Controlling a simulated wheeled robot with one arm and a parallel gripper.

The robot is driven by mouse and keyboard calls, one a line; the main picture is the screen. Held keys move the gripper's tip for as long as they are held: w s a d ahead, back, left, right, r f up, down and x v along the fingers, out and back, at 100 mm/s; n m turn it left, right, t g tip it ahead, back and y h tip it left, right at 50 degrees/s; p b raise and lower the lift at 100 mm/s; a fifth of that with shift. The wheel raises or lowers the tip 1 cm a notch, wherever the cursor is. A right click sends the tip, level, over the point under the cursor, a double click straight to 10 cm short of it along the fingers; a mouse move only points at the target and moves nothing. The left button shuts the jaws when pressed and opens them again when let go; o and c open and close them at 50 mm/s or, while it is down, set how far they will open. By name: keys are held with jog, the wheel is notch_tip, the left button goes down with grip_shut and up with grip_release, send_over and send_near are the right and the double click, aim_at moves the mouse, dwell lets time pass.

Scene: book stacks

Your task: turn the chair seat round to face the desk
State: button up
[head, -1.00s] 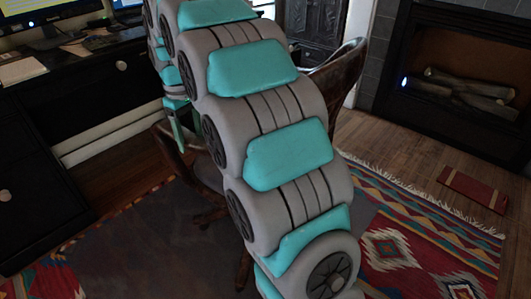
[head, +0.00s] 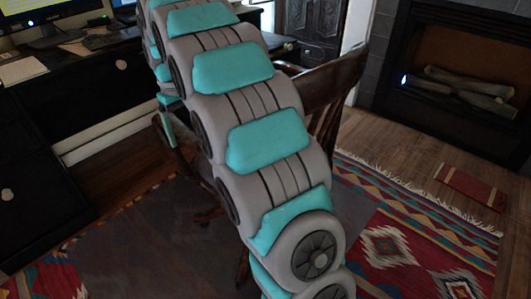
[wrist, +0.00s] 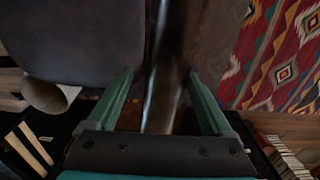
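The dark wooden swivel chair (head: 333,88) stands in the middle of the head view, largely hidden behind my arm. Its slatted back is toward the right, and an armrest end shows at the left. In the wrist view, the brown chair seat (wrist: 80,40) fills the upper left. A dark, shiny wooden bar of the chair, seemingly an armrest (wrist: 168,75), runs between the two green fingers of my gripper (wrist: 161,85). The fingers are apart, with gaps beside the bar. The black desk (head: 85,98) is at the left of the head view. In that view the fingertips are mostly hidden.
A fireplace (head: 462,85) is at the right. A patterned rug (head: 400,235) covers the floor under and right of the chair. A small red book-like object (head: 470,187) lies on the wooden floor near the hearth. A monitor (head: 45,12) and keyboard stand on the desk.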

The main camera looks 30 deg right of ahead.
jog(key=shift+o, duration=1)
jog(key=shift+r+p, duration=0.95)
jog(key=shift+r, duration=4.05)
